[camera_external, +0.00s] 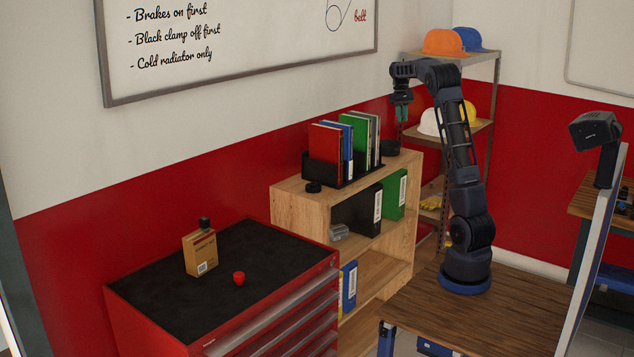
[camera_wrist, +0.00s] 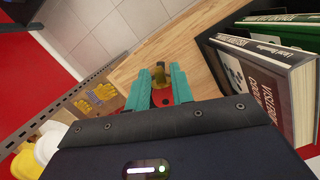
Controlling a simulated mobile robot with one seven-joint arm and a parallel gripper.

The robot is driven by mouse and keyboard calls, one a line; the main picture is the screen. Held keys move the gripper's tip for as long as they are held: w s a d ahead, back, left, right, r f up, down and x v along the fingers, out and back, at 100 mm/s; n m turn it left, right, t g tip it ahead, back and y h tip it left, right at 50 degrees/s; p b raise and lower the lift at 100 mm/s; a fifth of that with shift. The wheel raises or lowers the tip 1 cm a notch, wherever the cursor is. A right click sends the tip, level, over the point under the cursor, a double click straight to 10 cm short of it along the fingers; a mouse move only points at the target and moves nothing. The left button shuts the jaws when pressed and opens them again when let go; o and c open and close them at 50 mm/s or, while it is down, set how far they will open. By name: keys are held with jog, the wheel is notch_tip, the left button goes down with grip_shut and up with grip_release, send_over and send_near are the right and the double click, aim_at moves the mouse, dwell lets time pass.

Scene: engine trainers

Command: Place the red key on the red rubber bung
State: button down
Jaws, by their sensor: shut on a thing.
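My gripper (camera_external: 402,113) is raised high, above the right end of the wooden bookshelf and in front of the metal shelving. In the wrist view its teal fingers (camera_wrist: 159,84) are shut on the red key (camera_wrist: 161,98). The key's red part lies between the fingers and a brass-coloured part sticks out past them. I cannot make out the key in the external view. The red rubber bung (camera_external: 239,278) sits upright on the black top of the red tool cabinet, well to the left of and below my gripper. It is not in the wrist view.
The bookshelf (camera_external: 290,195) holds a black file holder (camera_external: 322,172) of books and small dark round items. Helmets (camera_external: 443,42) stand on the shelving.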

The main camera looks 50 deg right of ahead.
jog(key=w+a+r+n+t, duration=0.1)
jog(key=w+a+r+n, duration=0.1)
jog(key=w+a+r, duration=0.5)
jog(key=w+a+r+n+t, duration=0.2)
jog(key=w+a, duration=0.2)
jog(key=a, duration=0.7)
jog(key=w+a+r+n+t, duration=0.1)
jog(key=w+a+r+n, duration=0.1)
jog(key=w+a+r, duration=0.5)
jog(key=w+a+r+n+t+y, duration=0.1)
jog(key=w+a+n+t+y, duration=0.1)
jog(key=a, duration=1.2)
jog(key=w+a+n+t+y, duration=0.1)
jog(key=w+a+n+t, duration=0.1)
jog(key=a, duration=1.3)
jog(key=w+a+f+n+t+y, duration=0.1)
jog(key=a+f, duration=0.3)
jog(key=a, duration=0.4)
jog(key=a+f+t+y, duration=0.1)
jog(key=a+f, duration=0.3)
jog(key=a, duration=0.3)
jog(key=n+g+y, duration=0.2)
jog(key=n+y, duration=0.5)
jog(key=y, duration=0.2)
send_over(239, 279)
jog(key=d, duration=0.3)
notch_tip(239, 279, down, 13)
jog(key=f, duration=1.9)
jog(key=shift+w+f, duration=0.25)
jog(key=shift+f, duration=0.1)
